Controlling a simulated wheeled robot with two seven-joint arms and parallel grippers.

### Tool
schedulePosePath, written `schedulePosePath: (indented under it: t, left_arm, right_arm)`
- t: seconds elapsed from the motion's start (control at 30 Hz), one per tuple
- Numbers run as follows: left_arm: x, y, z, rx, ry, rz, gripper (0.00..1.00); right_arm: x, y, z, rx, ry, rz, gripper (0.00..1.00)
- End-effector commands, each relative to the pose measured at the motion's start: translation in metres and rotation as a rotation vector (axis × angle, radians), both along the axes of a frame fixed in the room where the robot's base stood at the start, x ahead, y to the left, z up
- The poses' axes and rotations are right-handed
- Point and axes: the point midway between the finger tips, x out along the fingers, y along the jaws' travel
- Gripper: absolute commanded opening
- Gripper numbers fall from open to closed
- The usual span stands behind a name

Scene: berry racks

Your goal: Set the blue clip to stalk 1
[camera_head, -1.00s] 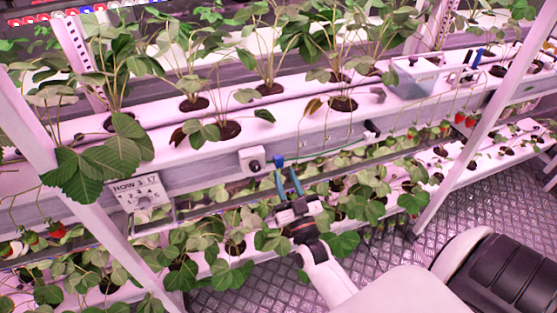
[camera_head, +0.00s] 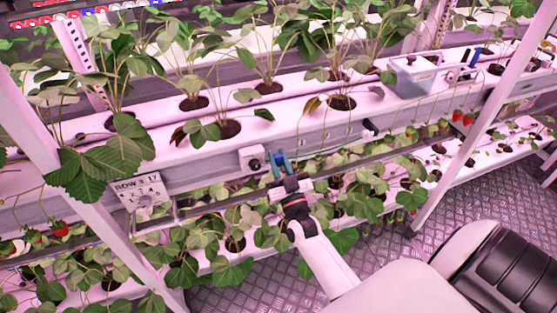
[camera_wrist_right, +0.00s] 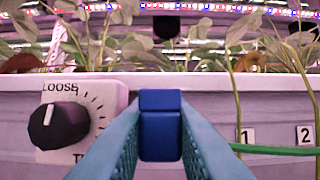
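The blue clip (camera_wrist_right: 160,125) is at the front face of the white planter channel, straight ahead in the right wrist view. My right gripper (camera_head: 282,160) has its two blue fingers on either side of the clip, at the same height. The fingertips are at or against the clip's sides; whether they press on it cannot be told. A green line (camera_wrist_right: 275,150) runs from beside the clip to the right. The label 1 (camera_wrist_right: 245,135) is right of the clip, with a green stalk (camera_wrist_right: 237,105) hanging beside it. My left gripper is not in view.
A dial (camera_wrist_right: 58,118) marked LOOSE is left of the clip. Label 2 (camera_wrist_right: 305,135) and another stalk are further right. A row sign (camera_head: 140,190), a clear box (camera_head: 412,75) and a rack post (camera_head: 480,125) flank the area. Leaves hang below.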

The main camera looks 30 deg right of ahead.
Motion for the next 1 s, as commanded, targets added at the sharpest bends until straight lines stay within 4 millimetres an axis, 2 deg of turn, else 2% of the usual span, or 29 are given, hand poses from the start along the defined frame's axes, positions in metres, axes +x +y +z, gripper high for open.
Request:
schedulePosePath:
  t: [0.17, 0.43, 0.53, 0.8, 0.83, 0.87, 1.0]
  left_arm:
    - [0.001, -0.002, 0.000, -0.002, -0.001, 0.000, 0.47]
    - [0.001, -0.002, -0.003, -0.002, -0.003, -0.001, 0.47]
    - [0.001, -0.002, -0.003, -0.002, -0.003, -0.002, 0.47]
    - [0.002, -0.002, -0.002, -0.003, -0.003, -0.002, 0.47]
    - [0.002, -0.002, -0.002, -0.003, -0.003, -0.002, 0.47]
    - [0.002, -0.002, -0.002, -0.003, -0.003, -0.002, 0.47]
    - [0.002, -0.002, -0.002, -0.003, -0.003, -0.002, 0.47]
  right_arm:
    - [-0.003, -0.010, -0.001, -0.004, 0.002, -0.001, 0.00]
    - [-0.015, -0.060, -0.001, -0.004, 0.002, -0.001, 0.00]
    - [-0.016, -0.066, -0.001, -0.001, 0.001, 0.000, 0.00]
    - [-0.016, -0.066, -0.001, 0.001, 0.002, 0.000, 0.00]
    - [-0.016, -0.066, -0.001, 0.001, 0.002, 0.000, 0.24]
    - [-0.016, -0.066, -0.001, 0.001, 0.002, 0.000, 0.29]
    - [-0.016, -0.066, -0.001, 0.000, 0.001, 0.000, 0.29]
